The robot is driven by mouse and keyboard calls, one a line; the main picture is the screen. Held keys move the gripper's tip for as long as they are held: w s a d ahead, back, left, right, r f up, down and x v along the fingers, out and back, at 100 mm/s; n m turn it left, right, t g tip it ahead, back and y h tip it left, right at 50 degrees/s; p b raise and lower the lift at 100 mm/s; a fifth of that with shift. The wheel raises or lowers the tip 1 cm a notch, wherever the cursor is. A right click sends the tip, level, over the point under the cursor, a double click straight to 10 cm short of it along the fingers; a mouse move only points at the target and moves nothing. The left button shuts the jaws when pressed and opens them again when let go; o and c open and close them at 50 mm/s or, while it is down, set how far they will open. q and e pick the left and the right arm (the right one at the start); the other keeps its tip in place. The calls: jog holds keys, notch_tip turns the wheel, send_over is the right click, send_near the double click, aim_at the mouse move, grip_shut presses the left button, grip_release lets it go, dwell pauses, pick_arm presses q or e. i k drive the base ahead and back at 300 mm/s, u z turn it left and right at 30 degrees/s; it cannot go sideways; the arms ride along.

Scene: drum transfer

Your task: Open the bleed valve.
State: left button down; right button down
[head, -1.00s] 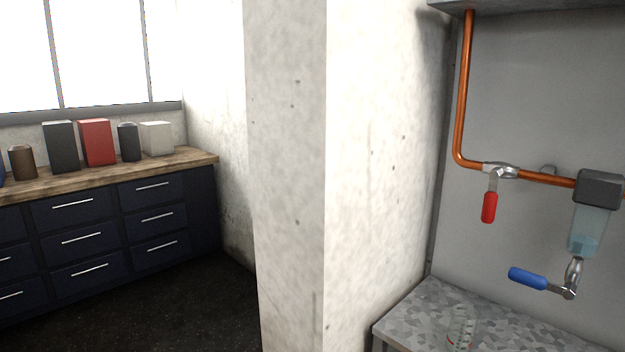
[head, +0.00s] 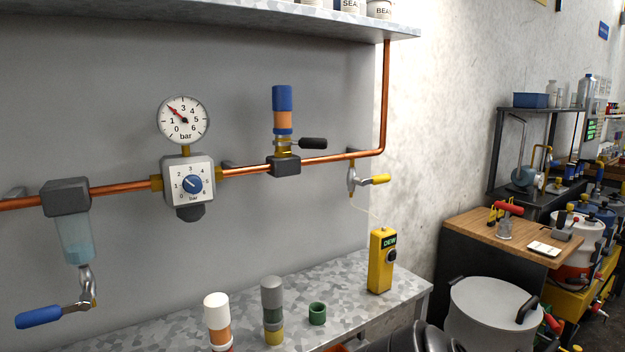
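A copper pipe (head: 335,158) runs along the grey wall panel. At its right end hangs a small valve with a yellow handle (head: 374,180) pointing right, and a thin pale tube leads down from it. At the left, a valve with a blue handle (head: 38,317) sits under a filter bowl (head: 76,240); the handle points left. A valve with a black lever (head: 312,143) sits under a blue and orange cylinder (head: 282,108). No label shows which is the bleed valve. Neither gripper is in view.
A gauge (head: 184,120) stands above a regulator with a blue knob (head: 192,184). On the speckled shelf (head: 350,277) stand a yellow DEW meter (head: 381,262), two banded cylinders (head: 272,310) and a green ring (head: 317,313). A white drum (head: 490,315) stands at right.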

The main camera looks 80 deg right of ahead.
aim_at(384, 178)
jog(key=z, duration=3.3)
jog(key=i, duration=1.2)
jog(key=u, duration=0.55)
